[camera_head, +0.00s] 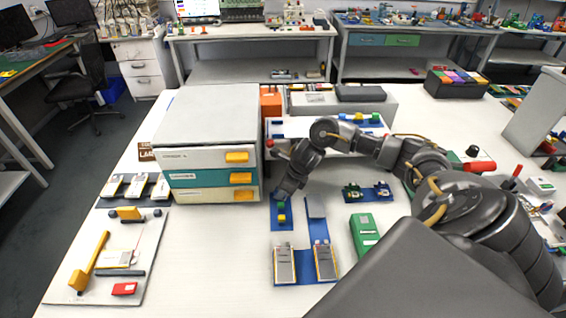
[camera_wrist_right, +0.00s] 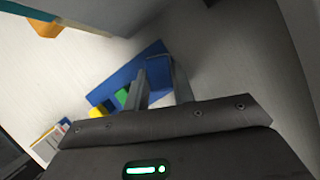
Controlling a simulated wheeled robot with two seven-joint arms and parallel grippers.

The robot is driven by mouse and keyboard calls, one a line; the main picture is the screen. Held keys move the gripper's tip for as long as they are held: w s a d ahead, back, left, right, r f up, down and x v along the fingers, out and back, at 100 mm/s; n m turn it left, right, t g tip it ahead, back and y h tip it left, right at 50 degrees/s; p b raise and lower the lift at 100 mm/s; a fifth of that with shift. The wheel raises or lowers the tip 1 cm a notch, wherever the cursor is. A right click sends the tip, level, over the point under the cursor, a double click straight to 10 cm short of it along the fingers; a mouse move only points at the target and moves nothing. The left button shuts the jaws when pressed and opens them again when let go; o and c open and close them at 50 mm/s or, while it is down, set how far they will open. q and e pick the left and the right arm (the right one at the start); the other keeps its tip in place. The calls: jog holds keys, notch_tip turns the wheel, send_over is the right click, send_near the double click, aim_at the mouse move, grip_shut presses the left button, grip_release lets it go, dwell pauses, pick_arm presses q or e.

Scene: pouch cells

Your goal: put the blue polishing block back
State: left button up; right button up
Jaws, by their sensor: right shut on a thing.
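My right gripper (camera_head: 281,198) points down over the far end of a small blue tray (camera_head: 275,222). In the right wrist view its two fingers are shut on the blue polishing block (camera_wrist_right: 158,72). The block is at or just above the end of the blue tray (camera_wrist_right: 127,73); I cannot tell whether it touches. A green block (camera_head: 281,205) and a yellow block (camera_head: 282,217) sit on the tray, and the wrist view also shows the green block (camera_wrist_right: 122,96) and yellow block (camera_wrist_right: 108,105). The head view does not clearly show the held block. My left gripper is not in view.
A drawer cabinet (camera_head: 211,165) with yellow handles stands close on the left. Pouch cells lie on a blue mat (camera_head: 304,280) in front. A green case (camera_head: 364,234) and a small blue tray with parts (camera_head: 368,195) are on the right. White table shows between them.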

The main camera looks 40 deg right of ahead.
jog(key=shift+f, duration=0.2)
jog(key=o, duration=0.9)
jog(key=shift+r, duration=0.1)
jog(key=shift+r, duration=0.15)
jog(key=shift+b+v, duration=0.7)
jog(key=shift+v, duration=5.25)
